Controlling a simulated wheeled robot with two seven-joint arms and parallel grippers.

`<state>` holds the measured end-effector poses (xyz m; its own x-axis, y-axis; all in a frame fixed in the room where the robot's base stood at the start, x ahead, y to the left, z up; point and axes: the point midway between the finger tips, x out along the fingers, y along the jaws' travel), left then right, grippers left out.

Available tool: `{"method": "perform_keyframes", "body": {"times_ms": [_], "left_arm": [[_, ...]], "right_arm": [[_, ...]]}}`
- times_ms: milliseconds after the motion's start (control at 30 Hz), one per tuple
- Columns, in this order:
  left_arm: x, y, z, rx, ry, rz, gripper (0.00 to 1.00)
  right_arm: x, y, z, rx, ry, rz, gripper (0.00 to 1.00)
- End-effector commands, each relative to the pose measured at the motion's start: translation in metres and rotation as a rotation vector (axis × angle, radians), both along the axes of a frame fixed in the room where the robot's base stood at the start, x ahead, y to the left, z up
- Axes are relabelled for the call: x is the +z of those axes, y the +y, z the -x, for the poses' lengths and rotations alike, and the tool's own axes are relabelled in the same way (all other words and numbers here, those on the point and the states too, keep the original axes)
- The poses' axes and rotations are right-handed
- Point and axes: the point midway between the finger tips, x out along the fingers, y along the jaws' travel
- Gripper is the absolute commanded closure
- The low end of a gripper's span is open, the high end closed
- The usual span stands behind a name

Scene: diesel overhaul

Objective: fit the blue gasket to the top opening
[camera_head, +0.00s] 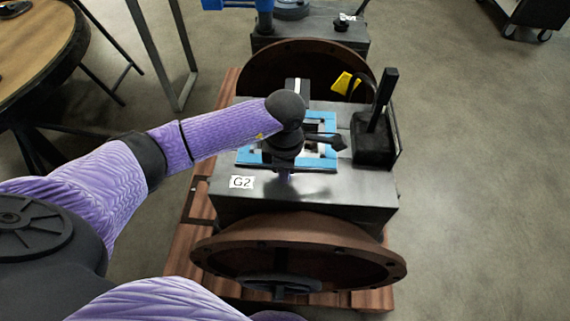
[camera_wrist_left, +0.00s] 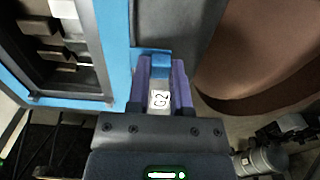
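The blue gasket (camera_head: 247,159) is a flat rectangular frame over the top of the dark engine block marked G2 (camera_head: 330,190). It surrounds a stepped opening, which also shows in the left wrist view (camera_wrist_left: 55,50). I cannot tell whether the gasket touches the block all round. My left gripper (camera_head: 287,174) points down at the gasket's near edge. In the left wrist view its purple fingers (camera_wrist_left: 162,68) stand on both sides of a blue tab (camera_wrist_left: 161,60) of the gasket, which fills the gap between them. My right gripper is out of view.
Rust-brown round flanges (camera_head: 300,250) stand at both ends of the block. A black upright lever (camera_head: 383,100) and a yellow piece (camera_head: 344,83) are at the block's right. A wooden pallet (camera_head: 182,245) lies beneath.

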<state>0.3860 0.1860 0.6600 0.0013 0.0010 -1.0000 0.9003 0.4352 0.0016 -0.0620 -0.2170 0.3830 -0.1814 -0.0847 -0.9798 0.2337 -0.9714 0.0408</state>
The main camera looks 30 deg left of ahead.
Motion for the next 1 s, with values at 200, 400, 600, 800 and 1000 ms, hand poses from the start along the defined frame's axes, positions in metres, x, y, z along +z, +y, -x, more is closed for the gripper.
{"method": "perform_keyframes", "body": {"times_ms": [200, 400, 600, 800, 1000], "left_arm": [[0.0, 0.0, 0.0, 0.0, 0.0, 0.0, 0.34], [0.001, 0.0, 0.0, 0.0, 0.0, 0.0, 0.34], [0.047, 0.0, -0.001, -0.002, -0.008, 0.0, 0.34], [0.091, 0.0, -0.001, -0.001, -0.005, 0.0, 0.34], [0.1, 0.0, 0.0, 0.0, -0.001, 0.0, 0.34]], "right_arm": [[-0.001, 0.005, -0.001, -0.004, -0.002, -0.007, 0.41], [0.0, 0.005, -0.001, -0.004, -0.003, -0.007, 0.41], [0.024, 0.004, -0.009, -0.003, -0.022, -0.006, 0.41], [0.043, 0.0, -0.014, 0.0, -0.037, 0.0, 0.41], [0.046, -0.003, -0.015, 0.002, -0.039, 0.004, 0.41]]}}
